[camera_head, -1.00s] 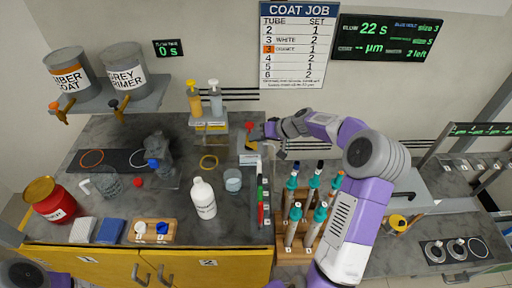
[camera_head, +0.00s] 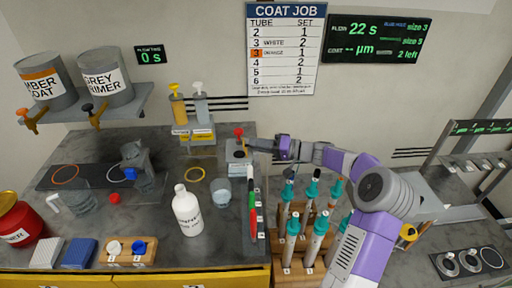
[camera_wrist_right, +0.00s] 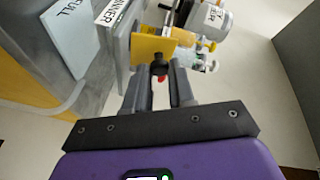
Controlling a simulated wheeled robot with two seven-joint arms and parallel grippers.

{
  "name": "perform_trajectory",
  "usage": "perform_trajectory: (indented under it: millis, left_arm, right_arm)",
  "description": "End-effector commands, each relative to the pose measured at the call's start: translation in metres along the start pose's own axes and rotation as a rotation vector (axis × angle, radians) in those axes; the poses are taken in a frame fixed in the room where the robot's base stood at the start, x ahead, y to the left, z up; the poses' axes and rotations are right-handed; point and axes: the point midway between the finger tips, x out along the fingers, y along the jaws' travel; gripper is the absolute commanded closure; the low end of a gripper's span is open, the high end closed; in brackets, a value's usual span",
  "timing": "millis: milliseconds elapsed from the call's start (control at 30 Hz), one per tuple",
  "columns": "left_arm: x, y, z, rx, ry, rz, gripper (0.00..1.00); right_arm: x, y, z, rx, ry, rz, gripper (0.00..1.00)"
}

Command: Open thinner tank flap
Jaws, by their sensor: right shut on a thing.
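The thinner tank (camera_head: 236,158) is a small grey box with a red knob on top, at the back right of the left counter. In the right wrist view, a white label reading THINNER (camera_wrist_right: 113,12) is on it. A yellow flap (camera_wrist_right: 150,47) with a black knob (camera_wrist_right: 158,69) shows in front of my right gripper (camera_wrist_right: 159,86). The fingers are shut on the black knob. In the head view my right gripper (camera_head: 252,146) is at the tank's right side, and the flap is mostly hidden or edge-on. My left gripper is not in view.
A rack of teal-capped rods (camera_head: 316,222) stands below my right arm. Wall space behind my forearm is clear.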

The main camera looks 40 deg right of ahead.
Motion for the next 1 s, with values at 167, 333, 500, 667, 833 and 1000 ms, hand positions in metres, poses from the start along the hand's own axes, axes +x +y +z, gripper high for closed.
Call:
perform_trajectory:
  millis: [167,333,500,667,833,1000]
  left_arm:
    - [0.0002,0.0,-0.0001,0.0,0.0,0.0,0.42]
    - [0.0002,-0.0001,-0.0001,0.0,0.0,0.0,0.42]
    - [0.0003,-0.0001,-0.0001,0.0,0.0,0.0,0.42]
    - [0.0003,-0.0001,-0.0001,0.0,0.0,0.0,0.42]
    - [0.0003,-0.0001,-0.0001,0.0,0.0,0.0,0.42]
    - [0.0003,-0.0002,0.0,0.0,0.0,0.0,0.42]
  right_arm:
    - [-0.0023,0.0037,0.0008,0.031,0.03,-0.068,1.0]
    - [-0.0036,0.0055,0.001,0.044,0.045,-0.102,1.0]
    - [-0.0039,0.0057,0.0011,0.048,0.05,-0.114,1.0]
    - [-0.0039,0.0056,0.0012,0.048,0.05,-0.115,1.0]
    - [-0.0037,0.0056,0.0013,0.048,0.05,-0.115,1.0]
    - [-0.0038,0.0058,0.0013,0.048,0.049,-0.114,0.51]
